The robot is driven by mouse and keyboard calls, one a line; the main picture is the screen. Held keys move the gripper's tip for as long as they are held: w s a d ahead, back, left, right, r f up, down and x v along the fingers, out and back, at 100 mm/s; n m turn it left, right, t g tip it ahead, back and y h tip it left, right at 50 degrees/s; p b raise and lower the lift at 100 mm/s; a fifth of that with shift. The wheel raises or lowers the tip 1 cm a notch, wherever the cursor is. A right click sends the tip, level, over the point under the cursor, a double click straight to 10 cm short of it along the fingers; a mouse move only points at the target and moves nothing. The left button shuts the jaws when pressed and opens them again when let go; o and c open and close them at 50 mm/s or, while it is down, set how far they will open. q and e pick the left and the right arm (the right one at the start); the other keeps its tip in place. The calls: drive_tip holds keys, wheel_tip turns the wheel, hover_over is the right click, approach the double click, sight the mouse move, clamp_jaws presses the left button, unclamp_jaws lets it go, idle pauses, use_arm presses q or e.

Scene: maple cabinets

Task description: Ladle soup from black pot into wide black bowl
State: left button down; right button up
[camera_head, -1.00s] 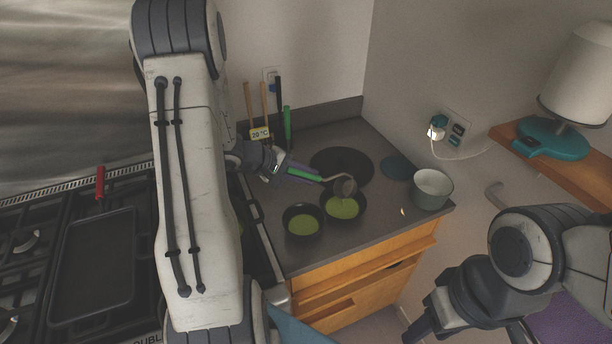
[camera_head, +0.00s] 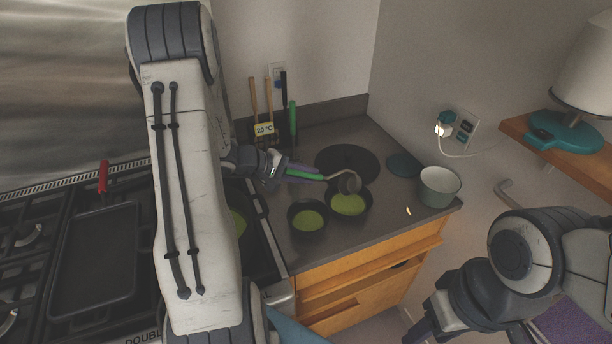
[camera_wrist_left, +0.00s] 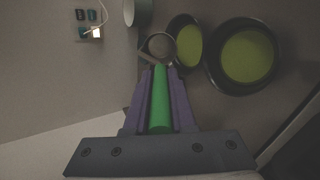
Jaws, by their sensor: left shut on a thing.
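My left gripper (camera_head: 284,172) is shut on the green handle of a ladle (camera_head: 306,175). The ladle's grey bowl (camera_head: 349,183) is over the back rim of the right black bowl (camera_head: 349,204), which holds green soup. In the left wrist view the ladle bowl (camera_wrist_left: 160,46) overlaps this bowl's edge (camera_wrist_left: 187,43); whether it touches is unclear. A left black bowl (camera_head: 308,217) also holds green soup. More green soup (camera_head: 238,222) shows in a dark vessel, possibly the black pot, mostly hidden behind my left arm. My right gripper (camera_head: 424,328) is low at right, its fingertips cut off.
A wide flat black round thing (camera_head: 347,162) lies behind the bowls. A teal disc (camera_head: 404,165) and pale green pot (camera_head: 438,186) are to the right. Utensils (camera_head: 268,108) stand at the wall. A griddle (camera_head: 95,258) sits on the stove. Free counter lies at front right.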

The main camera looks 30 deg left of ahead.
use_arm(q)
drive_tip(key=shift+s+a+f+b, duration=0.1)
drive_tip(key=shift+f+b, duration=0.15)
drive_tip(key=shift+b, duration=0.5)
use_arm(e)
drive_tip(key=shift+a+f, duration=0.1)
drive_tip(key=shift+f, duration=0.75)
use_arm(q)
drive_tip(key=shift+r, duration=0.15)
drive_tip(key=shift+w+d+r+p, duration=0.2)
drive_tip(key=shift+d+p, duration=0.05)
drive_tip(key=shift+p, duration=0.2)
use_arm(e)
drive_tip(key=shift+r, duration=0.45)
use_arm(q)
drive_tip(key=shift+w+d+r+g+y+p, duration=0.4)
drive_tip(key=shift+w+r+p, duration=0.2)
drive_tip(key=shift+p, duration=0.5)
drive_tip(key=shift+w+d+r+g+y+p, duration=0.3)
drive_tip(key=shift+w+d+r+g+p, duration=0.25)
drive_tip(key=shift+p, duration=0.5)
use_arm(e)
drive_tip(key=shift+w+d+r, duration=0.25)
drive_tip(key=shift+r, duration=0.45)
drive_tip(key=shift+w+d+r, duration=0.2)
drive_tip(key=shift+r, duration=0.55)
drive_tip(key=shift+w+d+r, duration=0.25)
drive_tip(key=shift+r, duration=0.45)
